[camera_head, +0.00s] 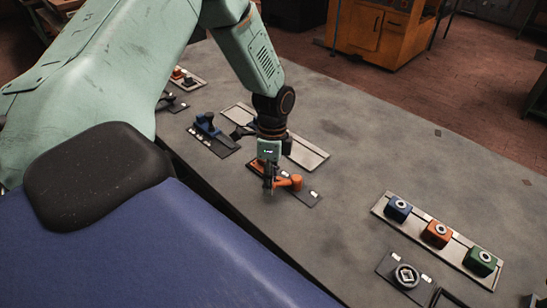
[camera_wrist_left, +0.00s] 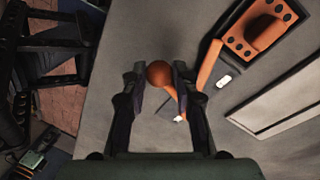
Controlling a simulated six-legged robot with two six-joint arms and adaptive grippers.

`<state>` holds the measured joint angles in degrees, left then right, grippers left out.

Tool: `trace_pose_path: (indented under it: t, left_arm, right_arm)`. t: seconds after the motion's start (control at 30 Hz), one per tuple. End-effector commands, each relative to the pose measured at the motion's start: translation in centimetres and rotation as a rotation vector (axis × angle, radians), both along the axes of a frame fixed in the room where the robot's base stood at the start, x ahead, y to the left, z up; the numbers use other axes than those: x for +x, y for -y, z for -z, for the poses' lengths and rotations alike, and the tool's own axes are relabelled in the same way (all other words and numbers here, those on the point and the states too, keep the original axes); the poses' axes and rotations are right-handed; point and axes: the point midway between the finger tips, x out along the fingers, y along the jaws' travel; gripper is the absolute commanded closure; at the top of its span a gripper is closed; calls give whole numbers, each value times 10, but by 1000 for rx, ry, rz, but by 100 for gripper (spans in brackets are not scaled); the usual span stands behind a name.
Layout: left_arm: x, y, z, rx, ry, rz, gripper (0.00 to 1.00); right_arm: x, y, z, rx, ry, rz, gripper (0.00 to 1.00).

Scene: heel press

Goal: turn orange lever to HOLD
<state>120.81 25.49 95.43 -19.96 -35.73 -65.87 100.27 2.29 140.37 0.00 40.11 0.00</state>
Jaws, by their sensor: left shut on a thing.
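The orange lever (camera_head: 285,182) stands on a dark base plate (camera_head: 308,197) near the middle of the grey table. In the left wrist view its round orange knob (camera_wrist_left: 159,73) sits between the two fingers, and its arm (camera_wrist_left: 209,66) runs up toward the orange mount (camera_wrist_left: 262,27). My left gripper (camera_head: 268,188) reaches down to the lever and is shut on the knob; it also shows in the left wrist view (camera_wrist_left: 160,78). Small white labels (camera_wrist_left: 224,82) lie beside the lever; their text is too small to read. My right gripper is not in view.
A blue lever unit (camera_head: 208,128) stands left of the orange one, with a light metal plate (camera_head: 304,153) behind. Blue, orange and green button blocks (camera_head: 437,233) sit on a tray at right. A dial unit (camera_head: 405,276) is in front of them. Bare table lies between.

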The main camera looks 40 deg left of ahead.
Motion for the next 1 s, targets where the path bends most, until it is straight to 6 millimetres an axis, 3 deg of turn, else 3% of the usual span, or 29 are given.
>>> trace_pose_path:
  t: [0.4, 1.0]
  left_arm:
    - [11, -13, 0, 0, 1, 239, 100]
    - [13, -15, 0, -1, -2, 298, 100]
  right_arm:
    - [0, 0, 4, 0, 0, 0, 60]
    - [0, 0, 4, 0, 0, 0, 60]
